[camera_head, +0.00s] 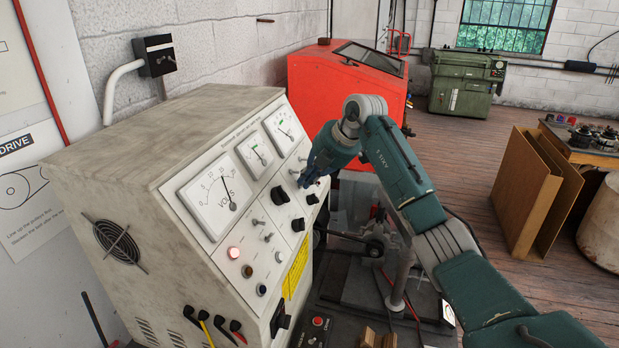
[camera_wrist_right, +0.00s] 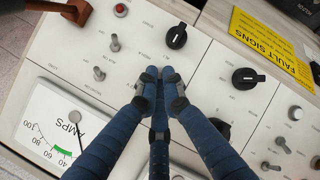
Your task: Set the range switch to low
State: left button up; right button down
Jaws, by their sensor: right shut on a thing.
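A pale, sloped test bench panel (camera_head: 252,212) with meters, toggle switches and knobs fills the left middle of the head view. My right gripper (camera_head: 309,178) is at the panel's upper right, below the right-hand meter. In the right wrist view its blue fingers (camera_wrist_right: 160,77) are closed together against the panel face on a small switch, which they hide. I cannot read its label or see its setting. Bare toggles (camera_wrist_right: 115,43) and a black knob (camera_wrist_right: 177,37) stand just beyond the fingertips. My left gripper is in neither view.
Another black knob (camera_wrist_right: 245,78) and a yellow fault signs label (camera_wrist_right: 270,48) are close to the right of the fingers. An amps meter (camera_wrist_right: 58,133) is at lower left. A red cabinet (camera_head: 340,85) stands behind. A cardboard piece (camera_head: 522,190) stands on the open wooden floor.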

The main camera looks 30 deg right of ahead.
jog(key=shift+w+a+r+g+h, duration=0.15)
jog(key=shift+g+h, duration=0.25)
jog(key=shift+g, duration=0.2)
jog(key=c, duration=1.9)
grip_release()
jog(key=shift+r, duration=0.5)
jog(key=shift+s+v, duration=0.1)
jog(key=shift+v, duration=1.7)
jog(key=shift+s+v, duration=0.15)
jog(key=shift+v, duration=1.65)
jog(key=shift+f, duration=0.15)
jog(key=shift+w, duration=0.1)
